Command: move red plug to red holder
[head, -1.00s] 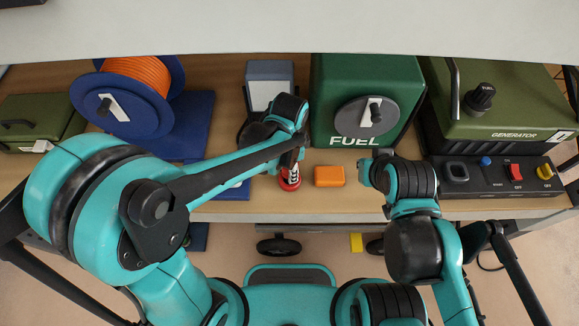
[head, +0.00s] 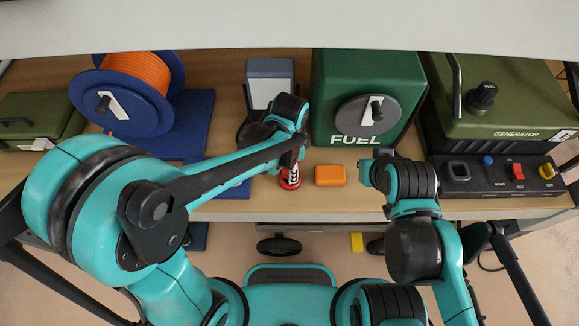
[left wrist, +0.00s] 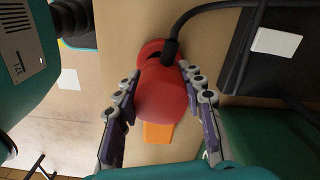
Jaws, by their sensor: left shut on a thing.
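The red plug (head: 290,180) is at the front part of the bench, partly hidden under my left gripper (head: 298,150) in the head view. In the left wrist view the red plug (left wrist: 160,92) lies between the two fingers of my left gripper (left wrist: 162,120), which is shut on it. A black cable (left wrist: 172,48) runs from the plug. I cannot pick out a separate red holder. My right gripper (head: 370,172) is over the bench front, right of the orange block; its fingers cannot be made out.
An orange block (head: 330,175) lies just right of the plug. Behind stand a green FUEL box (head: 365,75), a blue-grey box (head: 270,70) and an orange cable reel (head: 130,95). A generator (head: 515,95) with a switch panel (head: 500,180) is at right.

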